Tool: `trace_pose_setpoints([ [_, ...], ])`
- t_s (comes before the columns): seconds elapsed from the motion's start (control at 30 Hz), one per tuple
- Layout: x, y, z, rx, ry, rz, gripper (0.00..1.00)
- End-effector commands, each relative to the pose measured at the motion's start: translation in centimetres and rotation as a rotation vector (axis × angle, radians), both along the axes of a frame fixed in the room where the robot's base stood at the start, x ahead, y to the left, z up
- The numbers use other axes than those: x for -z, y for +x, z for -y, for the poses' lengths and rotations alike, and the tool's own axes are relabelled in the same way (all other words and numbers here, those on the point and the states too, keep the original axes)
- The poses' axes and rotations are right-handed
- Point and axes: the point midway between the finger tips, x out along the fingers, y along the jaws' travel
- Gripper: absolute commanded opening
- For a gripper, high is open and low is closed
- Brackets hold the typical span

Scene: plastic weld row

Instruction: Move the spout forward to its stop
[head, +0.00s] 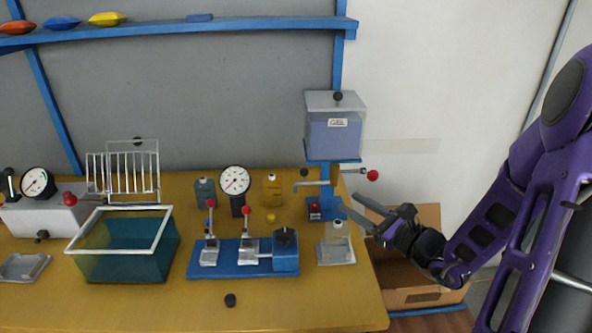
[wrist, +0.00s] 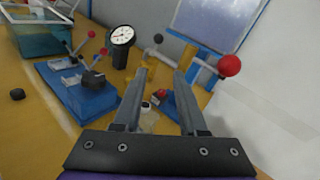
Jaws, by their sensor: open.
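The spout (head: 312,183) is a thin grey pipe that sticks out to the left from the blue stand under the GEL tank (head: 333,135). A dark ball knob (head: 304,172) stands near its left end; the knob also shows in the wrist view (wrist: 158,38). A lever with a red ball (head: 372,175) sticks out on the right of the stand; the red ball is right of my fingers in the wrist view (wrist: 229,66). My gripper (head: 349,202) is open and empty, right of and a little below the spout.
A clear holder (head: 337,255) with a small bottle stands below the stand. A blue fixture (head: 225,270) with red-knobbed clamps is to its left. A dial gauge (head: 235,180) and a yellow bottle (head: 272,190) stand behind. A cardboard box (head: 420,290) is beside the table's right edge.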

Motion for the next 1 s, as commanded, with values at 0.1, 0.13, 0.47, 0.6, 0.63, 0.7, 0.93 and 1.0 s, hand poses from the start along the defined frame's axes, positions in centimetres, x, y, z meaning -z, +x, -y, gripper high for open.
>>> trace_pose_setpoints([
  [0.1, -0.5, -1.0, -0.3, 0.023, 0.049, 0.024, 0.41],
  [0.13, -0.5, -1.0, -0.4, 0.025, 0.053, 0.028, 0.41],
  [0.47, -0.6, 2.1, -2.8, 0.023, 0.059, 0.034, 0.41],
  [0.6, -0.6, 4.7, -4.6, 0.021, 0.060, 0.035, 0.41],
  [0.63, -0.6, 5.3, -4.9, 0.022, 0.060, 0.035, 0.41],
  [0.7, -0.6, 6.6, -5.8, 0.022, 0.060, 0.035, 0.41],
  [0.93, -0.6, 10.5, -8.4, 0.024, 0.059, 0.034, 0.41],
  [1.0, -0.6, 11.4, -9.0, 0.025, 0.058, 0.033, 0.41],
])
